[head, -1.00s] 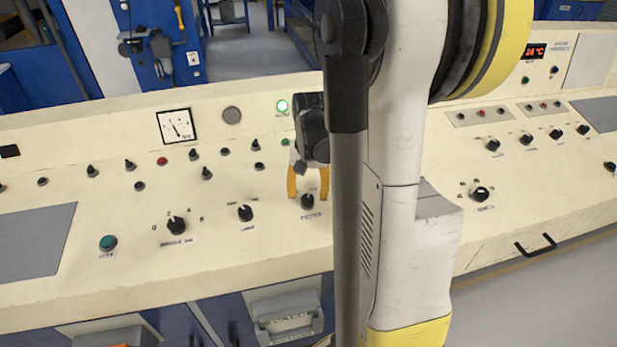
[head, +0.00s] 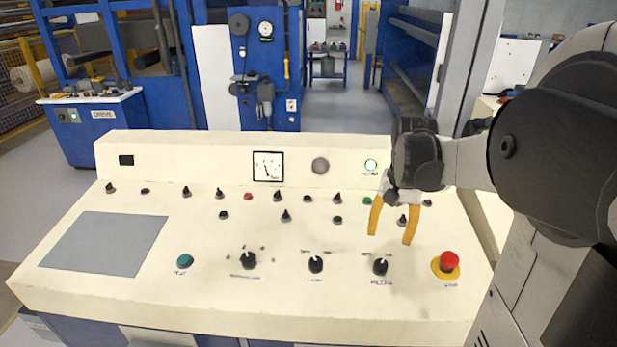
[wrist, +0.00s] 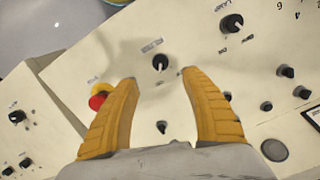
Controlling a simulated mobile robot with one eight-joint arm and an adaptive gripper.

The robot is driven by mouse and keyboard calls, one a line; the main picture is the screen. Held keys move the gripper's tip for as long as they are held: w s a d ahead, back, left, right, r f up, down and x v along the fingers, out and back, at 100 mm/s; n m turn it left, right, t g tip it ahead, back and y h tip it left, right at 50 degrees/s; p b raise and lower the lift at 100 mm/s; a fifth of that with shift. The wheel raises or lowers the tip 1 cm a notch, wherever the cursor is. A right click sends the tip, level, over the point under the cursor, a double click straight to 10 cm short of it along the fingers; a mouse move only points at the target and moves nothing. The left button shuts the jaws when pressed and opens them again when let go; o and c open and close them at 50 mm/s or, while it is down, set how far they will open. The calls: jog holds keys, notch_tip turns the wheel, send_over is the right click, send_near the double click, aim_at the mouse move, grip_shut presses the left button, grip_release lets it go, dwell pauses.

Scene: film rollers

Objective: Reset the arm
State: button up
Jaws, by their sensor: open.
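My gripper (head: 392,222) has two yellow fingers spread apart, with nothing between them. In the head view it hangs over the right part of the cream control console (head: 130,285), above and behind the rightmost black knob (head: 380,267) of the front row. My arm reaches in from the right edge. In the wrist view the open fingers (wrist: 158,80) show from above, with a black knob (wrist: 160,62) in line with the gap between their tips. The fingers look apart from the knobs.
A red emergency button (head: 448,262) on a yellow base stands right of the front knobs. A green button (head: 185,261), an analog meter (head: 268,166) and a lit green lamp (head: 371,165) are on the console. Blue machinery (head: 265,70) stands behind. The grey panel (head: 103,244) is bare.

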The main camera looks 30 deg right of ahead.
jog(key=s+a+r+n+t, duration=0.2)
jog(key=a+n, duration=0.3)
jog(key=a, duration=0.7)
jog(key=s+a+r+n+t, duration=0.1)
jog(key=s+a+n+t, duration=0.2)
jog(key=a, duration=1)
jog(key=shift+a+r+n+t, duration=0.15)
jog(key=shift+r+n+t, duration=0.2)
jog(key=shift+n+t, duration=0.55)
